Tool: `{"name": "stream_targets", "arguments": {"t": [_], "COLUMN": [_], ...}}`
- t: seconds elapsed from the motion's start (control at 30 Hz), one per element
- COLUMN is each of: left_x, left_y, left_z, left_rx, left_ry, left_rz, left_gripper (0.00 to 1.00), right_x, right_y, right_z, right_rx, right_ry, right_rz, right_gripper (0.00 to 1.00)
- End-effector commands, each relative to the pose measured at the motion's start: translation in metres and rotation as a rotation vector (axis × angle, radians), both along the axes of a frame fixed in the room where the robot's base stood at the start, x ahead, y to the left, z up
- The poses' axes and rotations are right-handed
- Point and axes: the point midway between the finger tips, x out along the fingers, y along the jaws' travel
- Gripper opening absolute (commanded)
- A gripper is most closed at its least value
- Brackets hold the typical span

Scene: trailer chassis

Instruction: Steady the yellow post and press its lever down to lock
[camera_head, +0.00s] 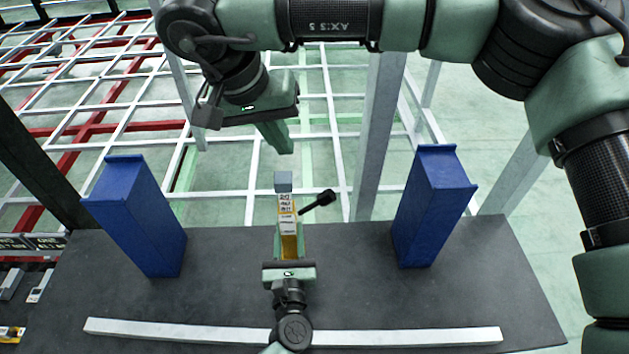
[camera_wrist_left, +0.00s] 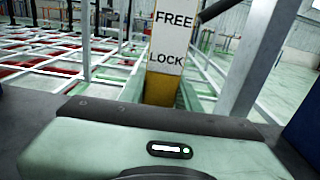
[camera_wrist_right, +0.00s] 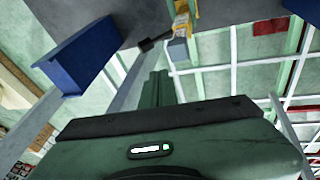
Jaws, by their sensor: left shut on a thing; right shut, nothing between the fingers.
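The yellow post (camera_head: 289,228) stands upright in the middle of the dark table, with white labels and a grey top. In the left wrist view the post (camera_wrist_left: 162,86) shows the words FREE above LOCK. Its black lever (camera_head: 318,200) sticks out to the right; in the left wrist view its arm (camera_wrist_left: 213,10) is up beside FREE. My left gripper (camera_head: 289,247) is shut on the post, one finger on each side. My right gripper (camera_head: 284,146) is shut and empty, beyond and above the post. In the right wrist view the lever knob (camera_wrist_right: 147,45) is apart from its fingers.
Blue blocks stand left (camera_head: 140,215) and right (camera_head: 432,210) of the post on the dark table (camera_head: 350,290). A pale bar (camera_head: 420,336) lies along the near side. Beyond are a white and red frame and a grey upright (camera_head: 378,135).

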Motion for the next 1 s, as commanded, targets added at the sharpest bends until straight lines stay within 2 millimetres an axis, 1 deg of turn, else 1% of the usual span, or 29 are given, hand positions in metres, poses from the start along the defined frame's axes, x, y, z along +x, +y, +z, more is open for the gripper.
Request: {"name": "stream_targets", "arguments": {"t": [0.23,0.37,0.47,0.8,1.0], "left_x": [0.0,0.0,0.0,0.0,0.0], "left_y": [0.0,0.0,0.0,0.0,0.0], "left_z": [0.0,0.0,0.0,0.0,0.0], "left_rx": [0.0,0.0,0.0,0.0,0.0], "left_ry": [0.0,0.0,0.0,-0.001,-0.001], "left_rz": [0.0,0.0,0.0,0.0,0.0], "left_gripper": [0.0,0.0,0.0,0.0,0.0], "right_x": [0.0,0.002,0.006,0.022,0.02], "right_y": [0.0,-0.003,-0.007,-0.026,-0.045], "right_z": [-0.001,-0.009,-0.023,-0.091,-0.113], "right_rx": [0.003,0.001,0.002,0.002,0.003], "right_ry": [0.0,0.001,0.003,0.003,0.001], "right_rz": [-0.002,-0.003,-0.003,-0.003,-0.003], "right_gripper": [0.0,0.0,0.0,0.0,0.0]}}
